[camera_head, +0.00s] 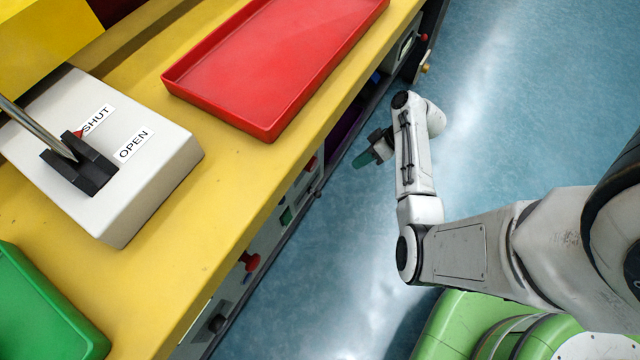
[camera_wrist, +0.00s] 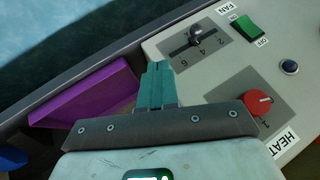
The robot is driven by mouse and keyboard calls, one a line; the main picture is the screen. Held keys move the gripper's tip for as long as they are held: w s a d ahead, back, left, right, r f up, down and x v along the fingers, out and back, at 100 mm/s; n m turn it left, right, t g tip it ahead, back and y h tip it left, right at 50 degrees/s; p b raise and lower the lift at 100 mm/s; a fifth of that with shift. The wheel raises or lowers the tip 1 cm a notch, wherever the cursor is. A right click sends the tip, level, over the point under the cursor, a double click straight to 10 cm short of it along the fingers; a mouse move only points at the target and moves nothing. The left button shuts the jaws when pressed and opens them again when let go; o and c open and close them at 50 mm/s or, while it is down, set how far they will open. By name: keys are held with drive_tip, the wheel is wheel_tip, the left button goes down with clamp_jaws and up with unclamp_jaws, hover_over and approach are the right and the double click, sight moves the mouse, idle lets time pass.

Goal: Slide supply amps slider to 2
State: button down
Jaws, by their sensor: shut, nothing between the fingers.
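A slider (camera_wrist: 196,35) with a rounded metallic knob stands on a grey scale plate in the wrist view. The plate carries the digits 2, 4 and 6, and the knob is around the middle of its slot. No "supply amps" label is readable. My gripper (camera_wrist: 158,68) has its teal fingers shut together and empty. In that view the fingertips are to the left of and below the knob, apart from it. In the head view my gripper (camera_head: 364,159) is beside the front side of the yellow bench, and the slider cannot be made out there.
The control panel also holds a green FAN switch (camera_wrist: 246,28), a dark blue button (camera_wrist: 289,67) and a red HEAT knob (camera_wrist: 257,103). A purple object (camera_wrist: 85,97) is left of the fingers. A red tray (camera_head: 270,60) and a SHUT/OPEN lever box (camera_head: 150,180) sit on the bench (camera_head: 215,210).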

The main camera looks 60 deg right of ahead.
sight(315, 193)
drive_tip(key=w+a+f+b, duration=0.3)
drive_tip(key=w+a+f, duration=0.2)
drive_tip(key=a, duration=0.3)
drive_tip(key=shift+a+f, duration=0.2)
drive_tip(key=shift+f, duration=0.65)
drive_tip(key=shift+a+r, duration=0.1)
drive_tip(key=shift+a+p, duration=1.8)
drive_tip(key=shift+a, duration=0.75)
